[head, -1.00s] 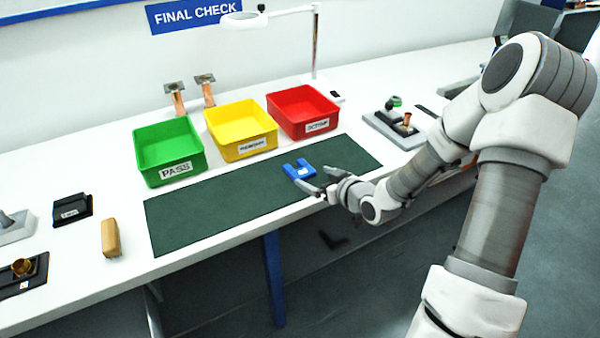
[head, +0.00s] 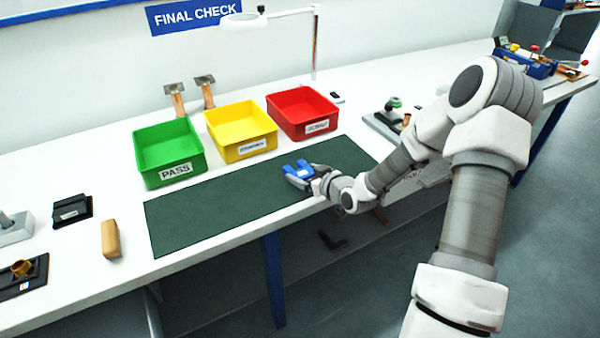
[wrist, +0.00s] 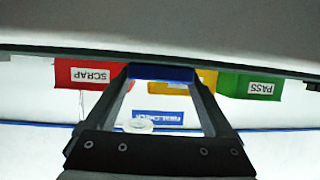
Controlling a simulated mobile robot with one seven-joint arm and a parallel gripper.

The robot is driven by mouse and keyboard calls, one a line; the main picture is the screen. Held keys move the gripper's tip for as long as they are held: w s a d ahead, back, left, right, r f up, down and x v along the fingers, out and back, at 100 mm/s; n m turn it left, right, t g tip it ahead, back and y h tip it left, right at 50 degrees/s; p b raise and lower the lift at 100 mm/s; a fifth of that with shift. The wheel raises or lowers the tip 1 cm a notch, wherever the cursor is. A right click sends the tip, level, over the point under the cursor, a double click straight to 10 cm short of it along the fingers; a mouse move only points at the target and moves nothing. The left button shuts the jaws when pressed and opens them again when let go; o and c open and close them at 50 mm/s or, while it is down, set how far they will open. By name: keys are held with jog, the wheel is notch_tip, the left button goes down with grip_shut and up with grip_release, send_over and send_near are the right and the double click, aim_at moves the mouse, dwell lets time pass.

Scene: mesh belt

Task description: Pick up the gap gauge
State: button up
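The gap gauge, a blue U-shaped block (head: 296,170), lies at the mat's front edge, right of the mat's middle, with its prongs towards the bins. My gripper (head: 303,176) is low over the mat, its fingers reaching around the gauge from the front right. In the wrist view the gauge's blue edge (wrist: 160,72) spans the space between my two fingertips (wrist: 160,78), with no clear gap on either side. Whether the fingers press on it cannot be told. The gauge seems to rest on the mat.
Behind the dark green mat (head: 215,211) stand the green PASS bin (head: 170,156), the yellow bin (head: 241,132) and the red bin (head: 303,112). A magnifier lamp (head: 314,45) stands behind. A tan block (head: 110,239) lies left. The mat's left part is clear.

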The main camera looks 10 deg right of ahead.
jog(key=c, duration=1.1)
jog(key=shift+r, duration=0.1)
